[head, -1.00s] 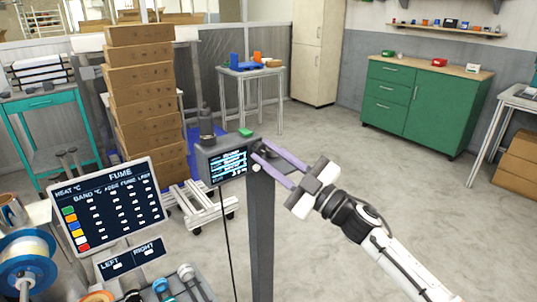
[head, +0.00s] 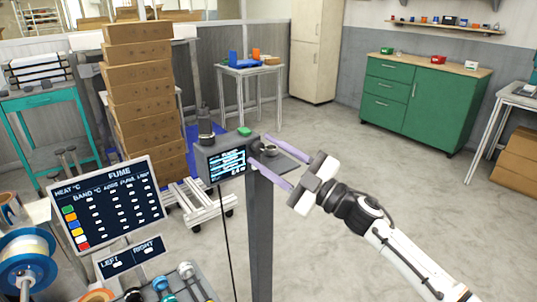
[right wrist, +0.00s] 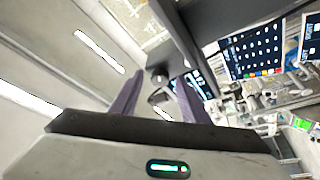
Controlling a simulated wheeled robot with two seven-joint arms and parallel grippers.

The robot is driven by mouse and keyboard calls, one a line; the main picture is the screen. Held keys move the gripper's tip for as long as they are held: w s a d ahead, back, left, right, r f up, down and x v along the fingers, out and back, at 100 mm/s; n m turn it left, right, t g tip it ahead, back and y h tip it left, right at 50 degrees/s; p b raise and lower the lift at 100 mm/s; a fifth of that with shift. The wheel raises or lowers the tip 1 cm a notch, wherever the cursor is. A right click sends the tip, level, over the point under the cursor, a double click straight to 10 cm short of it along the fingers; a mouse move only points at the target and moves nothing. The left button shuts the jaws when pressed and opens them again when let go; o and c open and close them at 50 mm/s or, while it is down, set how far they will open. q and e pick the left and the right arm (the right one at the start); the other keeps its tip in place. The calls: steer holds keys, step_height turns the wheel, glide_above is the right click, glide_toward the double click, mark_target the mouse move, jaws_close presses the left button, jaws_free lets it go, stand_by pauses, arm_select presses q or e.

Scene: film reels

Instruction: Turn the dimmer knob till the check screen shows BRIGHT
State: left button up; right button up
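The dimmer knob (head: 268,148), a small dark round knob, sits on a flat plate beside the check screen on top of a grey post. My right gripper (head: 260,151) is open, its two purple fingers on either side of the knob. I cannot tell whether they touch it. In the right wrist view a knob-like cylinder (right wrist: 159,76) shows between the fingers (right wrist: 155,88). The check screen (head: 227,164) is lit with lines of text too small to read; it is partly hidden in the right wrist view. My left gripper is not in view.
A black cylinder (head: 205,126) and a green button (head: 244,131) stand on the screen's housing. A larger FUME board (head: 110,205) is at the left. Stacked cardboard boxes (head: 142,95) stand behind on a white dolly. The floor at the right is clear.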

steer(key=b+v, duration=0.1)
steer(key=v, duration=0.9)
steer(key=shift+s+d, duration=0.1)
steer(key=s+d+f+m+t+h, duration=0.1)
steer(key=s+f+m+h, duration=0.35)
steer(key=f, duration=0.45)
steer(key=s+d+f+m+h, duration=0.25)
steer(key=f+m, duration=0.25)
steer(key=f, duration=0.3)
steer(key=s+d+f+m+t+h, duration=0.1)
steer(key=s+f+m+h, duration=0.35)
steer(key=f, duration=0.45)
steer(key=s+d+f+m+g+h, duration=0.1)
steer(key=s+f+m+g, duration=0.1)
steer(key=s+f, duration=0.5)
steer(key=s+d+f+m+g+h, duration=0.2)
steer(key=s+f+g, duration=0.2)
steer(key=s, duration=0.9)
step_height(320, 180, down, 4)
steer(key=shift+r, duration=0.2)
stand_by(0.4)
